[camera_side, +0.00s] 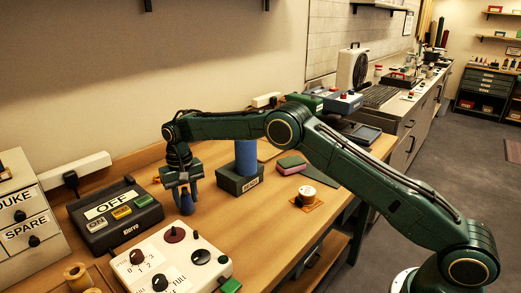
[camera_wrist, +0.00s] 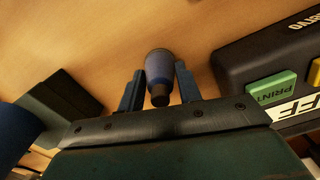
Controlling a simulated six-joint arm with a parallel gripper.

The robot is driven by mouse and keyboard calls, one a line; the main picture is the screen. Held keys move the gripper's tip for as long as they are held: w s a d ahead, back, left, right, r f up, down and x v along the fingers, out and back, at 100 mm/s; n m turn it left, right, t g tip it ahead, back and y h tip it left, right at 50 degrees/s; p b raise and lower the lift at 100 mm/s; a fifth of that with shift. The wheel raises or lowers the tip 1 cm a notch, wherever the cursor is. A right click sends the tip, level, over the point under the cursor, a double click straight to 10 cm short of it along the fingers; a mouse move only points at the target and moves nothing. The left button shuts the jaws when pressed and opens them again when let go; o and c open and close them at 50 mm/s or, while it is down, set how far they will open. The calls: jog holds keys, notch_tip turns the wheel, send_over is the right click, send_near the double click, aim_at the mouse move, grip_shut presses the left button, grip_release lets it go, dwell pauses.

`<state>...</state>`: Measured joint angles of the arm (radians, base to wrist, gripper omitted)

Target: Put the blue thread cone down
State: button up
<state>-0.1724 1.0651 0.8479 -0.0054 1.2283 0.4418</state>
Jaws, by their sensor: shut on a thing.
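The blue thread cone (camera_side: 187,204) is dark blue and small. It hangs between the fingers of my gripper (camera_side: 183,190), above or at the wooden tabletop; I cannot tell whether its base touches the wood. In the wrist view the cone (camera_wrist: 159,68) sits between the two blue-grey fingertips of my gripper (camera_wrist: 158,82), which are shut on it. Its dark tip points toward the camera. The table surface (camera_wrist: 110,35) around it is bare wood.
A black box (camera_side: 115,213) with an OFF label stands close on the left. A white knob panel (camera_side: 172,262) lies in front. A blue cylinder (camera_side: 246,158) stands on a dark green block (camera_side: 240,180) behind. A spool (camera_side: 308,195) is farther right. Bare wood lies between.

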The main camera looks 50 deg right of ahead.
aim_at(184, 188)
jog(key=shift+f, duration=0.1)
jog(key=o, duration=1)
notch_tip(184, 188, up, 11)
jog(key=shift+f, duration=0.1)
jog(key=shift+r, duration=0.75)
